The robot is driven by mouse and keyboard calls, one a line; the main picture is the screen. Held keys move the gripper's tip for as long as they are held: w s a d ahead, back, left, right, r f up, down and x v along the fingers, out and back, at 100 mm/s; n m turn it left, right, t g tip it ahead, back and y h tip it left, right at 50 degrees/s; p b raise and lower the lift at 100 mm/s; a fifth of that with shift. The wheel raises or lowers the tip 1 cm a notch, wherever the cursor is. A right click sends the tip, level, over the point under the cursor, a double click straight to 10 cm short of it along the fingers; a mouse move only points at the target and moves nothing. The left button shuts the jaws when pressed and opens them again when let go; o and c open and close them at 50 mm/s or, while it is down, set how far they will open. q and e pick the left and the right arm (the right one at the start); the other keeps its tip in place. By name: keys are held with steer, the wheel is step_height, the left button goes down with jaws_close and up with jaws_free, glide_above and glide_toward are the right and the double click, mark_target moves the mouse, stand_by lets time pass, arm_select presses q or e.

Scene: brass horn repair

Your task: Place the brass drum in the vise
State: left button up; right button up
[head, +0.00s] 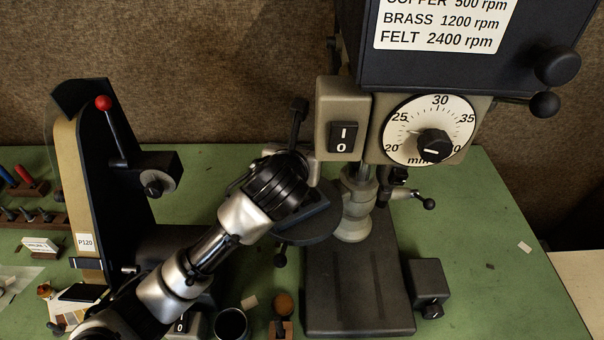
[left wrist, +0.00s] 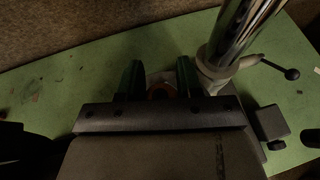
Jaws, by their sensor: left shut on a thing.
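My left gripper (left wrist: 160,78) reaches in over the drill press's round table, and its fingertips are hidden by my arm in the head view. In the left wrist view its two dark green fingers are closed around a small, dim, copper-brown round thing (left wrist: 162,90), which looks like the brass drum. Most of the drum is hidden by the gripper body, and it does not show in the head view. I cannot pick out the vise clearly; my gripper covers much of the dark round table (head: 308,230). My right gripper is not in view.
The drill press column (left wrist: 238,35) stands close to the right of my left gripper. Its head and dial (head: 430,130) overhang the work area. A belt sander (head: 100,180) stands at the left. A dark cup (head: 231,324) stands at the front.

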arm_select(q)
steer(key=f, duration=0.3)
steer(key=shift+s+a, duration=0.1)
steer(key=shift+s, duration=0.15)
steer(key=f, duration=0.1)
steer(key=f+p, duration=0.1)
steer(key=f, duration=0.1)
steer(key=shift+w+f, duration=0.25)
steer(key=shift+w, duration=0.05)
steer(key=shift+s, duration=0.1)
steer(key=o, duration=1)
steer(key=shift+f, duration=0.15)
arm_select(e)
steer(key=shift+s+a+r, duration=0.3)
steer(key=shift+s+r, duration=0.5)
